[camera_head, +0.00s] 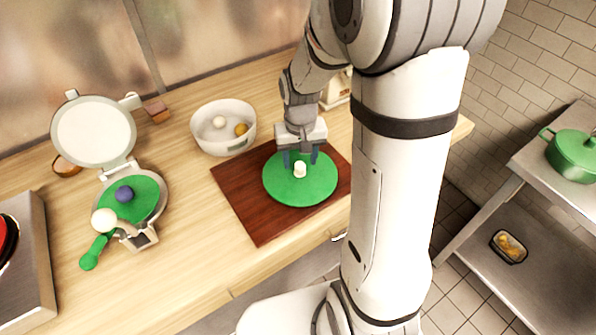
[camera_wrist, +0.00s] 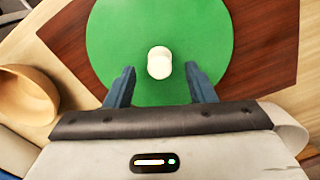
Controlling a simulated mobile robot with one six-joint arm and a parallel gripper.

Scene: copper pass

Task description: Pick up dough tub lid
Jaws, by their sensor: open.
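The dough tub lid (camera_head: 312,191) is a round green disc with a small white knob (camera_head: 299,170) at its middle. It lies on a dark red-brown board on the counter. The lid (camera_wrist: 122,52) and its knob (camera_wrist: 159,62) also show in the wrist view. My gripper (camera_head: 300,160) points down over the lid with its two blue fingers apart. In the wrist view my gripper (camera_wrist: 163,80) is open, one finger on each side of the knob and slightly nearer the camera. I cannot tell whether the fingers touch the lid.
The board (camera_head: 262,222) extends left of the lid. A white bowl (camera_head: 223,142) with small round things stands behind left. An open press (camera_head: 150,205) with balls on its green plate is further left. A green pot (camera_head: 573,153) stands on the right-hand table.

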